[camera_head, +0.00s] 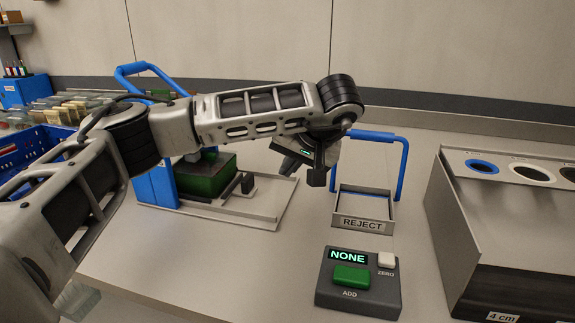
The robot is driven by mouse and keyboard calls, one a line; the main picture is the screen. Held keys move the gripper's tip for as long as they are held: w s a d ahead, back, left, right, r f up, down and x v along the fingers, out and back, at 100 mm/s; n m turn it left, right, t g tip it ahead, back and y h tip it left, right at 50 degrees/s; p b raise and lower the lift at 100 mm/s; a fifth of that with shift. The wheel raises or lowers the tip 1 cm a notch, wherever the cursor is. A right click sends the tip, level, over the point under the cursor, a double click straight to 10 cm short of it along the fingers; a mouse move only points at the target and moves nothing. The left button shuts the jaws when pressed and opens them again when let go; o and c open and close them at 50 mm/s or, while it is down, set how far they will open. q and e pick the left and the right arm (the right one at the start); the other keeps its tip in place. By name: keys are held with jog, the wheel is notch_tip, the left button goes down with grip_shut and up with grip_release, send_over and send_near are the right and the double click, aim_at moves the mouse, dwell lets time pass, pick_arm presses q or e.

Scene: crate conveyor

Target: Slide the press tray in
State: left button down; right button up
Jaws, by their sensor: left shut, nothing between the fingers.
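The press (158,184) with its blue frame stands left of centre, partly hidden behind my left arm. The press tray (235,208) is a flat grey piece at its base, reaching out to the right. A dark green block (205,178) sits over the tray, and a small black upright piece (247,183) stands beside it. My left gripper (304,168) is shut and empty, pointing down to the right of the tray and apart from it. My forearm hides the press's upper part. My right gripper is not in view.
A REJECT bin (363,224) with a blue hoop stands right of the gripper. A button box (358,284) reading NONE is in front. A sorting box (500,225) with round holes is at the right, a blue crate (30,150) at the left. The front middle of the table is clear.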

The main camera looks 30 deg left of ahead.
aim_at(253, 188)
pick_arm(q)
jog(key=x, duration=0.6)
jog(key=shift+f, duration=0.1)
jog(key=a, duration=0.3)
jog(key=shift+s+a+f, duration=0.2)
jog(key=shift+s+f, duration=0.05)
jog(key=shift+s, duration=0.05)
jog(key=shift+s+a, duration=0.1)
jog(key=shift+a, duration=0.35)
jog(key=shift+a+p, duration=0.1)
jog(key=shift+p, duration=0.25)
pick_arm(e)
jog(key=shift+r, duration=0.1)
